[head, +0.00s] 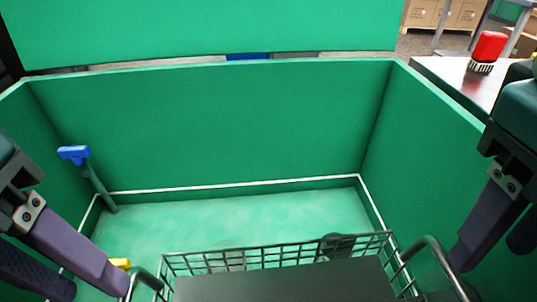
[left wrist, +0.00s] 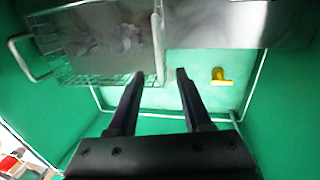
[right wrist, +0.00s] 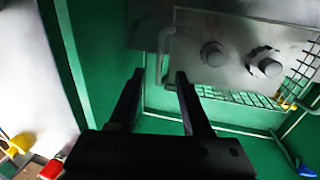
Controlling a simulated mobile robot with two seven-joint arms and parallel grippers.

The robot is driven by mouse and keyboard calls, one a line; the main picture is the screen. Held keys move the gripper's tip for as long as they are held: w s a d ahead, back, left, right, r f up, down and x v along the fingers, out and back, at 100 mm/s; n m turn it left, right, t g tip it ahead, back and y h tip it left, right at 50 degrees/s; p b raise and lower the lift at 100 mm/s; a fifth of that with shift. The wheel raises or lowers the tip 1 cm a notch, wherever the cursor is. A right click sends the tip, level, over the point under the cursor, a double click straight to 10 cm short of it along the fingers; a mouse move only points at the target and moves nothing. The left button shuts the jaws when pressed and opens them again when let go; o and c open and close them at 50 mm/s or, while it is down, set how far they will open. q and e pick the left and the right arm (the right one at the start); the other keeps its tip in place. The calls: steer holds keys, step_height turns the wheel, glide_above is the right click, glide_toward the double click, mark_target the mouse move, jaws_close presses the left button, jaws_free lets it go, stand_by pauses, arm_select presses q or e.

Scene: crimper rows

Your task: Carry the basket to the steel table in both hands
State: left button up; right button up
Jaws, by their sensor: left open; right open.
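The wire basket (head: 275,257) is at the bottom middle of the head view, low inside a green-walled space. It has a bent bar handle at each side, left (head: 148,279) and right (head: 436,262). My left gripper (head: 97,288) is open beside the left handle; in the left wrist view (left wrist: 153,75) a handle bar shows just beyond and between its fingertips. My right gripper (head: 488,256) is open by the right handle, which also shows beyond its fingertips in the right wrist view (right wrist: 161,60). The steel table (head: 440,78) stands at the upper right. A dark panel hides much of the basket.
Green walls (head: 215,125) enclose the basket at the back and sides. A blue-headed tool (head: 75,154) leans in the left corner. A yellow object (head: 120,263) lies near the left handle. A red-topped object (head: 487,48) stands on the steel table. Cartons (head: 440,13) are behind.

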mark_target(461, 284)
arm_select(q)
steer(key=f, duration=0.3)
steer(key=d+f, duration=0.1)
steer(key=f, duration=0.2)
steer(key=d+f, duration=0.1)
steer(key=f, duration=0.2)
steer(key=shift+f, duration=0.35)
arm_select(e)
steer(key=f, duration=0.3)
steer(key=d+f, duration=0.1)
steer(key=f, duration=0.2)
steer(key=d+f, duration=0.1)
steer(key=f, duration=0.2)
steer(key=shift+f, duration=0.3)
arm_select(q)
jaws_close()
arm_select(e)
jaws_close()
arm_select(q)
steer(key=shift+w+r, duration=0.1)
steer(key=shift+r, duration=0.05)
arm_select(e)
steer(key=shift+w+r, duration=0.1)
